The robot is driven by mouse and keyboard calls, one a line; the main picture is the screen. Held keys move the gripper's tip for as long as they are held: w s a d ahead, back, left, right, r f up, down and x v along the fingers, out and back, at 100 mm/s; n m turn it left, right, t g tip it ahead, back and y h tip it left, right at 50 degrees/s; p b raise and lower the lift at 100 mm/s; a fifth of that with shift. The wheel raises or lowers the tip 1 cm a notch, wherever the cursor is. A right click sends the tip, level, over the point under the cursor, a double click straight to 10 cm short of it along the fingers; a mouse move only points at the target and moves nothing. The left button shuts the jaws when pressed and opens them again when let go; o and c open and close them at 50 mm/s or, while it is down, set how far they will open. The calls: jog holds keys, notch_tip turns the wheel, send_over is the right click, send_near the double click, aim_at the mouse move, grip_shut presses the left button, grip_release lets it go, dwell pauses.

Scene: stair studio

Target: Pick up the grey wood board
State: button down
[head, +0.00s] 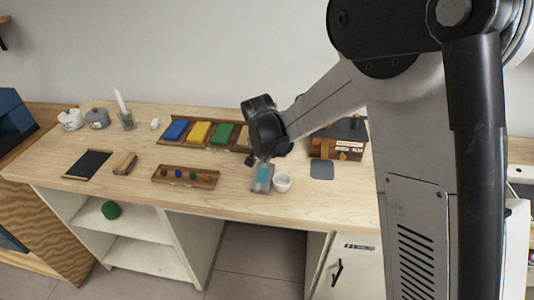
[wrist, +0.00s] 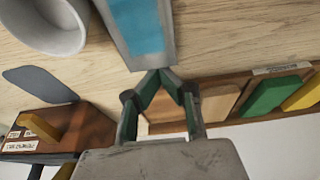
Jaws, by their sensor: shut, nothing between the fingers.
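A flat grey board (head: 321,169) with rounded corners lies on the workbench in front of the brown wooden box. It also shows at the left of the wrist view (wrist: 40,85). A second grey piece, a long one with a blue face (head: 262,178), lies beside the white cup; its near end shows at the top of the wrist view (wrist: 141,28). I cannot tell which is wood. My gripper (wrist: 160,72) is shut and empty, its tips by the end of the blue-faced piece. In the head view my gripper (head: 252,162) hangs over the bench behind that piece.
A white cup (head: 282,183) stands between the two grey pieces. A long rack (head: 185,145) holds blue, yellow, green and plain wood blocks behind. A small tray (head: 186,177) with knobs lies left. The brown box (head: 338,146) stands right. The bench's front middle is bare.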

aim_at(259, 182)
jog(key=s, duration=0.3)
jog(key=s+a+b, duration=0.1)
jog(key=s, duration=0.2)
jog(key=s+b, duration=0.1)
jog(key=s, duration=0.3)
jog(key=shift+s+a, duration=0.1)
jog(key=shift+a, duration=0.25)
